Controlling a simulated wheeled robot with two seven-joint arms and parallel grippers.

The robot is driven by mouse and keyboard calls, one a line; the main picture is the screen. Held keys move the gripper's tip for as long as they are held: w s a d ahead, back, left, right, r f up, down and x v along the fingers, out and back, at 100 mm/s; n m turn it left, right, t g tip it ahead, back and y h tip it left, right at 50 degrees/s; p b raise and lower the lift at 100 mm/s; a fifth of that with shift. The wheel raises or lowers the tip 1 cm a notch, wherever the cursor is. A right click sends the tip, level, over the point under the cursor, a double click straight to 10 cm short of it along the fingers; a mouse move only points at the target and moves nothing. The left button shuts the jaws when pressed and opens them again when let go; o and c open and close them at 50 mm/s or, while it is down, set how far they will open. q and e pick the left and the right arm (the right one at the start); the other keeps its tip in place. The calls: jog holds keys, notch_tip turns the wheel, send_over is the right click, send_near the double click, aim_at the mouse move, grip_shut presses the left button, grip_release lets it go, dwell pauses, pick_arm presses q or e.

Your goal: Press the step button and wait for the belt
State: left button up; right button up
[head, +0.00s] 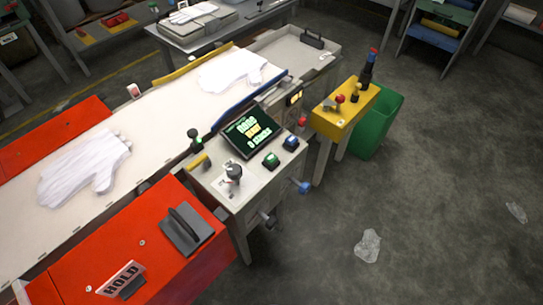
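A light grey control console (246,181) stands beside the belt. On it are a green button block (271,160) and a blue button block (291,143); I cannot read which is the step button. A tilted dark screen (247,132) shows green and yellow text, with a yellow line that seems to read "WAIT". The pale belt (115,135) runs diagonally from lower left to upper middle. One white glove (85,168) lies flat on its near part, another white glove (232,70) near its far end. Neither of my grippers shows in the head view.
Red covers (140,243) flank the belt, one with a "HOLD" sign (121,279). A dark-knobbed lever (234,172) stands on the console. A yellow stand (345,110) and green bin (378,125) are to its right. Clear film scraps (368,245) lie on open floor.

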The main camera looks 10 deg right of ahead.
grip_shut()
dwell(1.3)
